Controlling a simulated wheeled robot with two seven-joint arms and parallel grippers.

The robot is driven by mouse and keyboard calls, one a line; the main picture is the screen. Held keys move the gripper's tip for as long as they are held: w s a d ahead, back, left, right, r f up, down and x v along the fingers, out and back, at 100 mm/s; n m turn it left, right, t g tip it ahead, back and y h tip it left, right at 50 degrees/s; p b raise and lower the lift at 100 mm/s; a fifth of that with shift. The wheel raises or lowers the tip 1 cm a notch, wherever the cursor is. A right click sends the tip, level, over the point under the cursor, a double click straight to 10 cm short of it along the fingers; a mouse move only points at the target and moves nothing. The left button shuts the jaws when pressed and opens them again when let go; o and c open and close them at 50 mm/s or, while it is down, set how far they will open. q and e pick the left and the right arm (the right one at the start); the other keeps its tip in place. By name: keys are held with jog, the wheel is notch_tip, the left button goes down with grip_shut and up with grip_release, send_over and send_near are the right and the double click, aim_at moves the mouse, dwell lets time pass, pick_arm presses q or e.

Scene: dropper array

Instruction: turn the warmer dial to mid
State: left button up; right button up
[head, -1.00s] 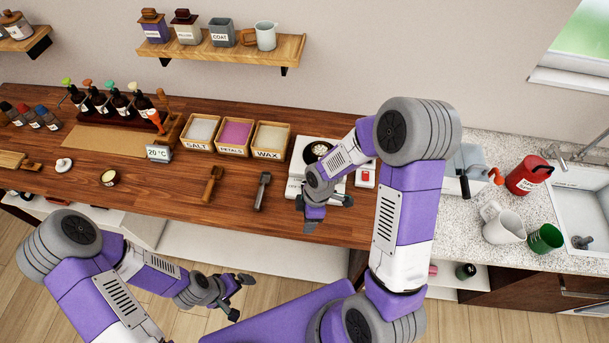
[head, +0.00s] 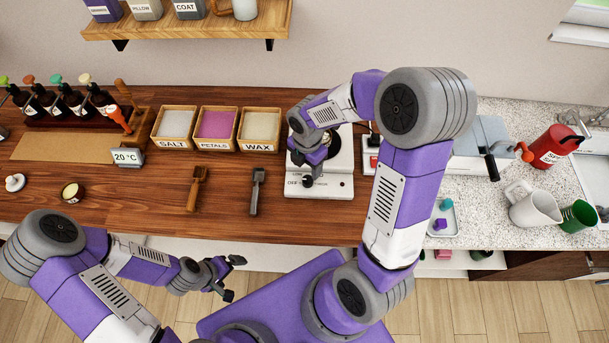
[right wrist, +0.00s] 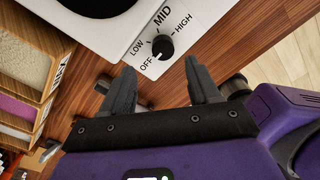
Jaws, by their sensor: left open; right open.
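The warmer (head: 326,190) is a white box on the wooden counter with a dark round plate on top, partly hidden by my right arm. Its black dial (right wrist: 163,47) shows in the right wrist view, ringed by the labels OFF, LOW, MID and HIGH. The dial's mark seems to point toward OFF. My right gripper (right wrist: 160,65) is open, its fingers apart on either side of the dial's line, with the dial just beyond the fingertips. No contact is visible. My left gripper (head: 234,278) is open and empty in front of the counter.
Wooden bins of salt (head: 174,124), petals (head: 216,125) and wax (head: 259,126) stand left of the warmer. A wooden scoop (head: 196,188) and a dark-headed tool (head: 257,190) lie in front of them. A red-buttoned box (head: 371,162) is close to the warmer's right.

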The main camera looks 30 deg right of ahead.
aim_at(307, 179)
jog(key=f, duration=0.4)
jog(key=f+b, duration=0.1)
jog(key=f, duration=0.1)
jog(key=shift+s+f, duration=0.3)
jog(key=shift+f, duration=0.05)
jog(key=shift+c, duration=0.4)
jog(key=c, duration=1)
